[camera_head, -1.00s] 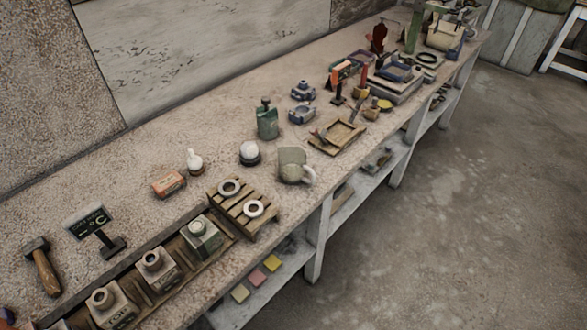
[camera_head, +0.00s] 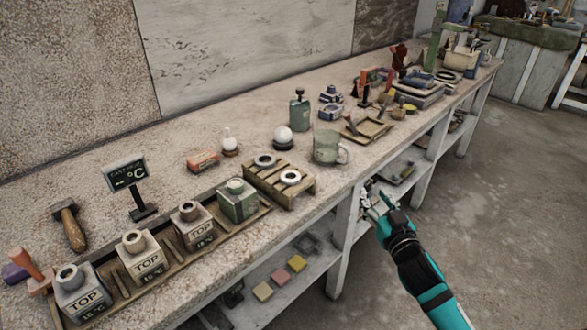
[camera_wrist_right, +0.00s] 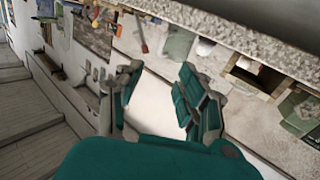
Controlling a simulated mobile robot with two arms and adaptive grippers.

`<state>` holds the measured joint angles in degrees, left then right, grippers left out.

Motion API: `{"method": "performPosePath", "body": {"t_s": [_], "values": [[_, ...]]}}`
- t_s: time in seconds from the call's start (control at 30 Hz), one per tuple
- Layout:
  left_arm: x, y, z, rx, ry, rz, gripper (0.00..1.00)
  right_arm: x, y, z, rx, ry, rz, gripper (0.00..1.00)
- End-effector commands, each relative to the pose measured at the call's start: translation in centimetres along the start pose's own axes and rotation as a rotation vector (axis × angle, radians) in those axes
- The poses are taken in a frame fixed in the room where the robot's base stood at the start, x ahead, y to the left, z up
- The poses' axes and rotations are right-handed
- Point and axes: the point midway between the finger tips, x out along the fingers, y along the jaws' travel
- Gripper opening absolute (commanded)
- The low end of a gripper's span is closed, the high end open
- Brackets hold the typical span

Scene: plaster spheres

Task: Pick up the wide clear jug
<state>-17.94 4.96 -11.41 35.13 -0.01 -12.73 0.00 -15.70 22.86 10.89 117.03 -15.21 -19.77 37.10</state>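The wide clear jug (camera_head: 325,147) stands upright near the front edge of the workbench, its handle toward the right. A greenish see-through shape in the right wrist view is probably the same jug (camera_wrist_right: 178,46). My right gripper (camera_head: 374,203) is in front of the bench edge, lower than the jug and to its right, apart from it. In the wrist view its two fingers (camera_wrist_right: 160,92) are spread with nothing between them. My left gripper is out of view.
The bench (camera_head: 240,118) holds a slatted wooden stand (camera_head: 270,184) left of the jug, a white sphere (camera_head: 283,135) behind it, a green bottle (camera_head: 299,110) and a wooden tray (camera_head: 367,130) to its right. Lower shelves hold coloured blocks (camera_head: 280,278). The floor at right is clear.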

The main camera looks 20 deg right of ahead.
Motion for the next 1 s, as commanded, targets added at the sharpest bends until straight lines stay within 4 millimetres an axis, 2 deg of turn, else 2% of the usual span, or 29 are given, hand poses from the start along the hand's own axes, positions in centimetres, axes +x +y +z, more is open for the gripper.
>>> {"method": "performPosePath", "body": {"t_s": [0.07,0.17,0.33,0.6,0.7,0.87,1.0], "values": [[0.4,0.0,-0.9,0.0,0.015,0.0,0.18,0.0,0.0,-1.2,0.002,0.029,-0.002,0.38],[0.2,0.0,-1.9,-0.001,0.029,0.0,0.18,1.1,0.0,-1.9,0.003,0.039,-0.002,0.38],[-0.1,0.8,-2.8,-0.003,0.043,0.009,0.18,4.7,0.0,-2.0,0.002,0.038,-0.002,0.38],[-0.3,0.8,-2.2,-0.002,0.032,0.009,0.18,10.2,-0.1,-2.1,0.003,0.037,-0.002,0.38],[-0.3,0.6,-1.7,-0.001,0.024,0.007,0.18,11.4,-0.1,-2.0,0.004,0.035,-0.002,0.38],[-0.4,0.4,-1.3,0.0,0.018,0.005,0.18,12.2,-0.1,-2.1,0.002,0.035,-0.004,0.38],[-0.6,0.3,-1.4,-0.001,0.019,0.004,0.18,13.9,0.0,-2.3,0.002,0.036,-0.002,0.38]]}}
